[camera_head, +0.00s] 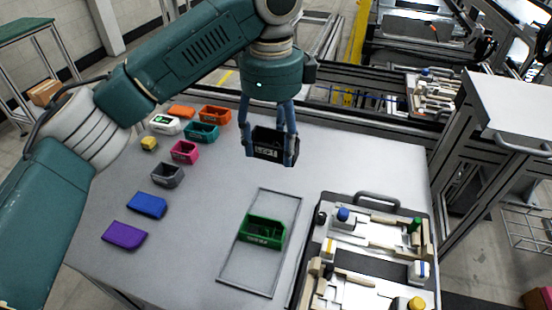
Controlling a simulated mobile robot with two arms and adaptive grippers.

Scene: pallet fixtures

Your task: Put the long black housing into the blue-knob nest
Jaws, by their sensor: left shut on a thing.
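My left gripper (268,148) is shut on the long black housing (269,138), with one finger at each end of it. It holds the housing above the table, near the back edge. The blue knob (342,214) is at the back left of the pallet fixture at the right. The blue-knob nest (372,237) beside it looks empty, with bare metal plate showing. The nest is to the right of and nearer than the held housing. My right gripper is not in view.
A green housing (263,231) sits in a thin-framed tray (246,279) left of the pallet. Several coloured housings, including a purple one (124,235) and a blue one (147,204), lie at the left. A yellow knob (416,303) marks the nearer nest. The table's middle is clear.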

